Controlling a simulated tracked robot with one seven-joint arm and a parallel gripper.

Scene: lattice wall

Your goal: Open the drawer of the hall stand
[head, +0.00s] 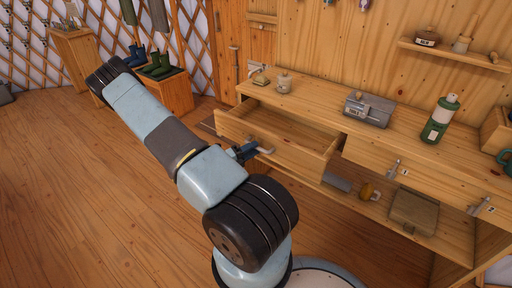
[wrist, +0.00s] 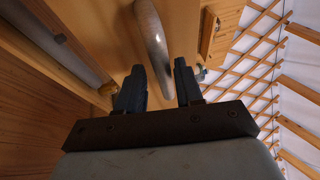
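The long wooden bench-like stand (head: 322,105) has a left drawer (head: 285,128) that is pulled well out, its bare inside showing. Its front carries a pale bar handle (head: 266,150); the handle also shows in the wrist view (wrist: 151,35). My gripper (head: 250,151) is at this handle, in front of the drawer. In the wrist view my gripper's two dark fingers (wrist: 160,72) stand apart, with the handle's end between them and narrow gaps visible on both sides. I cannot tell whether either finger touches it.
A second drawer (head: 420,180) to the right looks shut. A grey metal box (head: 368,108), a green bottle (head: 440,118) and small jars stand on the top. A grey cylinder (head: 337,181) and a box (head: 413,210) lie on the lower shelf. Floor at left is clear.

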